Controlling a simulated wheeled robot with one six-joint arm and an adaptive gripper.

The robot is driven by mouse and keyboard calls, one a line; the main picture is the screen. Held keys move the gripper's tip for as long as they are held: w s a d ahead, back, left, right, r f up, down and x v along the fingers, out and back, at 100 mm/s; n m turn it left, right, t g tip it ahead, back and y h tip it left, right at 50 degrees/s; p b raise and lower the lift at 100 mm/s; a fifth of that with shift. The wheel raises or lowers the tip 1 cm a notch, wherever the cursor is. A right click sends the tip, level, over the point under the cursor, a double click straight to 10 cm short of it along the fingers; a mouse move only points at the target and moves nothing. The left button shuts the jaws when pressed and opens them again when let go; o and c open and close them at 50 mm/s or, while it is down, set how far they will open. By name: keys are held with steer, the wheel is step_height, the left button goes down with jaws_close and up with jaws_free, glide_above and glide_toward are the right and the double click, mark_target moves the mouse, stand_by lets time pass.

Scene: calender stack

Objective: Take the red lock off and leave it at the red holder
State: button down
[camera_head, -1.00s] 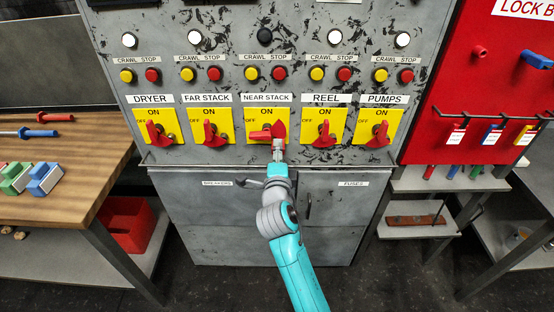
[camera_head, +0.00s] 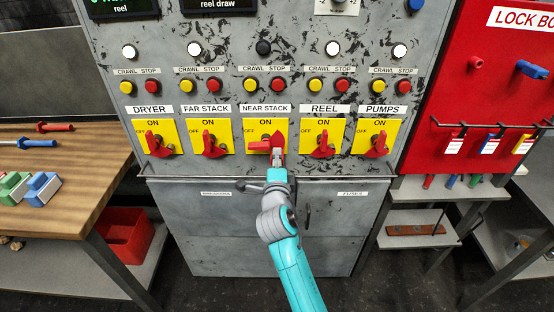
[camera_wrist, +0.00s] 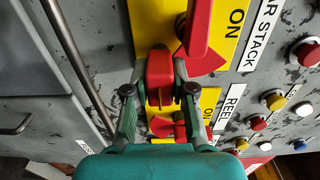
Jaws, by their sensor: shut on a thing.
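The red lock (camera_wrist: 160,78) is a small red block between my fingers in the wrist view. In the head view my gripper (camera_head: 277,160) is at the lower right of the NEAR STACK switch, whose red handle (camera_head: 259,145) points toward OFF. In the wrist view my gripper (camera_wrist: 160,98) is shut on the lock, beside the red switch handle (camera_wrist: 196,30). Whether the lock's shackle still passes through the switch is hidden. A red peg (camera_head: 475,63), possibly the red holder, sticks out of the red lock board (camera_head: 445,90) at right.
The grey panel (camera_head: 230,88) has other red switches on both sides and a horizontal rail below. A wooden table (camera_head: 75,195) with coloured blocks stands left, above a red bin (camera_head: 125,235). Tagged locks (camera_head: 488,145) hang on a rail at right, above shelves.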

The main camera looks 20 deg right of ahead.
steer(key=shift+s+a, duration=0.1)
steer(key=shift+s, duration=0.1)
steer(key=shift+v, duration=2)
